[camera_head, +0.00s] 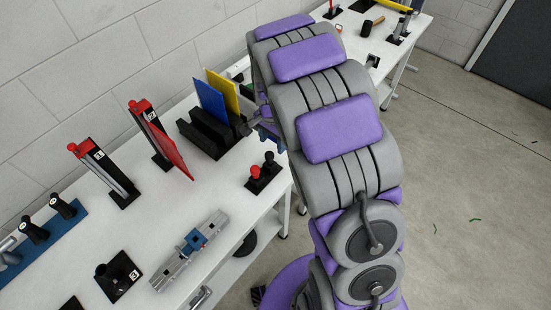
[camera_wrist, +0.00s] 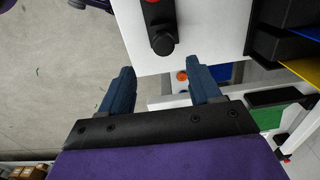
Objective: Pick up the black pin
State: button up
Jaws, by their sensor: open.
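A black pin with a round knob (camera_head: 269,158) stands in a small black base beside a red pin (camera_head: 254,172), near the white table's right edge. In the wrist view the black pin (camera_wrist: 163,42) is seen from above, just beyond the fingertips and between their lines. My gripper (camera_wrist: 161,72) is open and empty, its two blue fingers apart. The pin is not between the fingers. In the head view my arm hides most of the gripper.
Black slotted holders with a blue plate (camera_head: 211,102) and a yellow plate (camera_head: 222,93) stand behind the pins. A red plate (camera_head: 170,148) and a blue-grey vise (camera_head: 190,250) are further left. Open floor lies right.

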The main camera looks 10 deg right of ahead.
aim_at(269, 154)
jog(key=a+f, duration=0.4)
jog(key=f, duration=0.1)
jog(key=d+f+b, duration=0.1)
jog(key=d+f, duration=0.1)
jog(key=d+f+b, duration=0.1)
jog(key=d+f, duration=0.1)
jog(key=shift+d+f, duration=0.2)
jog(key=shift+f, duration=0.05)
jog(key=shift+a, duration=1.5)
jog(key=shift+c, duration=1.5)
jog(key=shift+d, duration=1.15)
jog(key=c, duration=0.4)
jog(key=shift+a, duration=0.1)
jog(key=c, duration=0.4)
jog(key=shift+a, duration=0.55)
jog(key=shift+c, duration=0.2)
jog(key=shift+d, duration=0.1)
